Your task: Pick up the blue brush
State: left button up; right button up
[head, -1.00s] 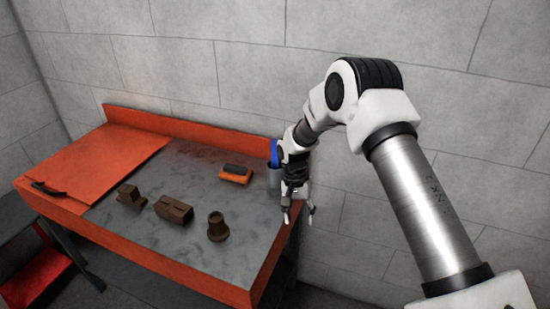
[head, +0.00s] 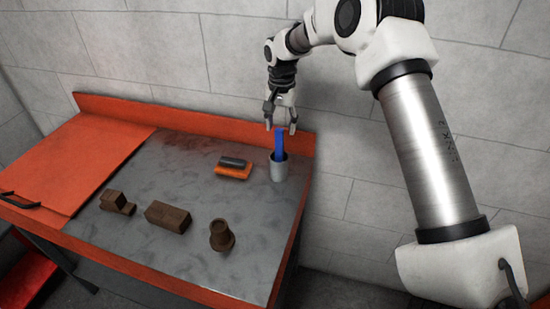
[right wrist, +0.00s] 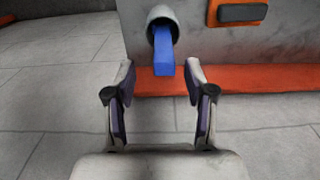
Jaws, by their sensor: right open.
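The blue brush (head: 280,142) stands upright in a grey cup (head: 278,170) at the right back of the workbench (head: 180,166). Only its blue upper part shows; the lower end is hidden inside the cup. My right gripper (head: 281,128) is open, just above the top of the brush, with nothing visibly held. In the right wrist view the blue brush (right wrist: 164,52) rises from the cup (right wrist: 162,16) and points between the open fingers (right wrist: 160,82), beyond their tips. My left gripper is not in view.
An orange block with a dark grip (head: 233,170) lies left of the cup. Several brown parts, including a flanged piece (head: 221,236) and a rectangular block (head: 168,217), sit towards the front. A red rim (head: 200,116) runs along the back, close to the wall.

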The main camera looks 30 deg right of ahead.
aim_at(280, 146)
jog(key=shift+s+f, duration=0.15)
jog(key=shift+f, duration=0.4)
jog(key=f+p, duration=0.1)
jog(key=f, duration=0.1)
jog(key=f+p, duration=0.1)
jog(key=f, duration=0.1)
jog(key=f+p, duration=0.1)
jog(key=f, duration=0.1)
jog(key=shift+w+a+f, duration=0.1)
jog(key=shift+w+f, duration=0.2)
jog(key=shift+f, duration=0.1)
grip_shut()
